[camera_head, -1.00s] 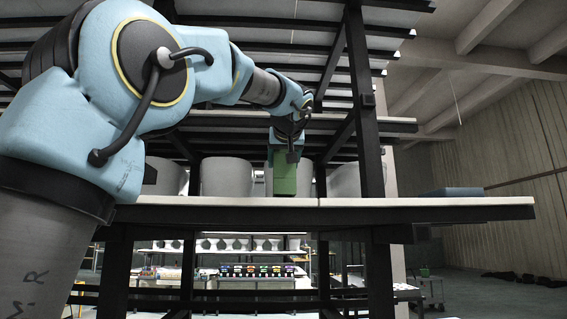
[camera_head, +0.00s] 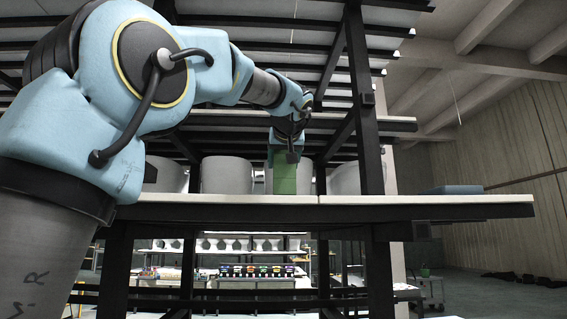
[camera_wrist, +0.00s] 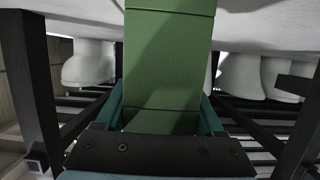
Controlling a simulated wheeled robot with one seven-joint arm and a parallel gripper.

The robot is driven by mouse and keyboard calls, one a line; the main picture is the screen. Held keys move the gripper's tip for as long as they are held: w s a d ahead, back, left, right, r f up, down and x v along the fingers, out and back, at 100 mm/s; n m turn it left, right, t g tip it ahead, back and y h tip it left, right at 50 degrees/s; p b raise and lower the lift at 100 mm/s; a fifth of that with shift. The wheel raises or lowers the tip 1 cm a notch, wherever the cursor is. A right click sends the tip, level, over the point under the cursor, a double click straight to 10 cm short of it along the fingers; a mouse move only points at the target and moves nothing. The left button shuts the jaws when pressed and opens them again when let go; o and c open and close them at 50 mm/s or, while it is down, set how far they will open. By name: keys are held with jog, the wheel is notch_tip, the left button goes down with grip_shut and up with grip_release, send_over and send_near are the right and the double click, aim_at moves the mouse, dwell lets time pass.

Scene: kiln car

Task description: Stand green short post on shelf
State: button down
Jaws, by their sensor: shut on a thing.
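The green short post (camera_head: 285,180) is upright at the front part of the white shelf (camera_head: 430,200). Its lower end is at the level of the shelf top; whether it touches cannot be told for sure. My gripper (camera_head: 286,152) is above and around its upper part. In the wrist view the green post (camera_wrist: 165,60) fills the middle, and my gripper (camera_wrist: 160,122) is shut on it with a teal finger on each side. The wrist view also shows the pale shelf surface (camera_wrist: 270,25) beyond the post.
Several grey cylindrical pots (camera_head: 227,175) stand on the shelf behind the post. A dark upright beam (camera_head: 363,110) rises to the right of it. A blue-grey slab (camera_head: 458,190) lies at the shelf's right end. Another shelf level (camera_head: 385,125) hangs above. The shelf front right of the post is clear.

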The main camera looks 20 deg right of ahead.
jog(key=shift+f+b, duration=0.2)
jog(key=shift+b, duration=0.15)
dwell(0.5)
jog(key=shift+c, duration=1.5)
grip_release()
jog(key=o, duration=0.3)
jog(key=shift+f, duration=0.1)
jog(key=shift+f, duration=0.1)
jog(key=shift+s, duration=0.2)
jog(key=b+v, duration=0.3)
jog(key=v, duration=0.4)
jog(key=shift+s+r, duration=0.25)
jog(key=shift+s, duration=0.1)
jog(key=shift+a, duration=0.1)
